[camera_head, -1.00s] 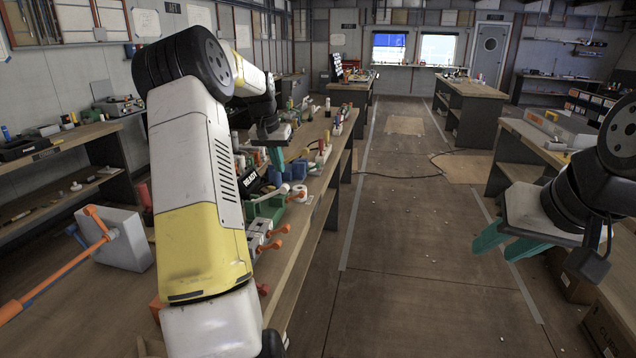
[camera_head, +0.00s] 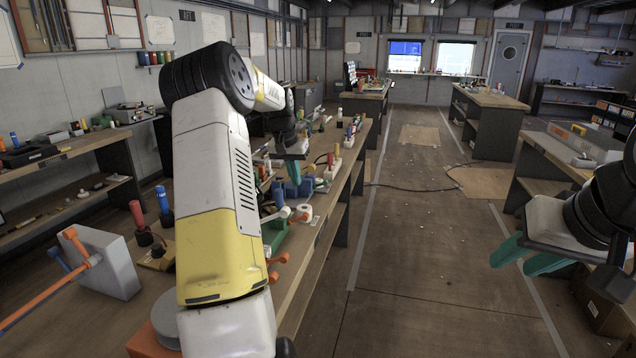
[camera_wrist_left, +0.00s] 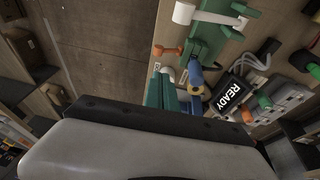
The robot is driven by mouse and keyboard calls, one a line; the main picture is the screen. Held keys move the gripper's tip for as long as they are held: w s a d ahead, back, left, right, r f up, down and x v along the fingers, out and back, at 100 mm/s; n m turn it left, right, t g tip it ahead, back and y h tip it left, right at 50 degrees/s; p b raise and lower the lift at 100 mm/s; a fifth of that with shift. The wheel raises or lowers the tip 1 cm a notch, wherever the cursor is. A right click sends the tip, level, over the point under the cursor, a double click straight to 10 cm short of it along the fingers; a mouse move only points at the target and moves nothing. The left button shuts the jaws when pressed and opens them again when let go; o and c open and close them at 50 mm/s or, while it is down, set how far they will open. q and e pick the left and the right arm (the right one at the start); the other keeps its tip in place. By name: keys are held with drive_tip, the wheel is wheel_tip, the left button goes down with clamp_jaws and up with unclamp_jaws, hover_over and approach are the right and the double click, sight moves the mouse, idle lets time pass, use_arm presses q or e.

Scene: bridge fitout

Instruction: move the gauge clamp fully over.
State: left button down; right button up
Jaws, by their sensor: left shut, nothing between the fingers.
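My left gripper (camera_head: 292,171) hangs over the long bench on the left, its teal fingers pointing down. In the left wrist view its fingers (camera_wrist_left: 161,90) are together and empty. Just right of them is a blue lever (camera_wrist_left: 196,77) with a yellow part, at the end of a green fixture (camera_wrist_left: 205,38); touching or apart, I cannot tell. This fixture carries a white cylinder (camera_wrist_left: 183,12) on a bar. I cannot tell for sure which part is the gauge clamp. My right gripper (camera_head: 530,257) is open and empty over the aisle, its fingers apart.
A dark box marked READY (camera_wrist_left: 232,96) and grey connector blocks (camera_wrist_left: 280,101) stand close to the right of the fingers. An orange knob (camera_wrist_left: 167,51) juts toward the bench edge. A white ring (camera_head: 303,212) lies on the bench. The aisle floor (camera_head: 420,270) is clear.

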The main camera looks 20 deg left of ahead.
use_arm(q)
approach(305, 213)
drive_tip(key=x, duration=0.5)
drive_tip(key=shift+w+a, duration=0.15)
drive_tip(key=shift+f, duration=0.75)
drive_tip(key=shift+d, duration=0.25)
drive_tip(key=d+f+m+y, duration=0.1)
drive_tip(key=d+f+y, duration=0.2)
drive_tip(key=f+y, duration=0.5)
drive_tip(key=shift+d+f+m+y, duration=0.2)
drive_tip(key=shift+d+m+y, duration=0.2)
drive_tip(key=shift+y, duration=0.8)
drive_tip(key=shift+w, duration=0.1)
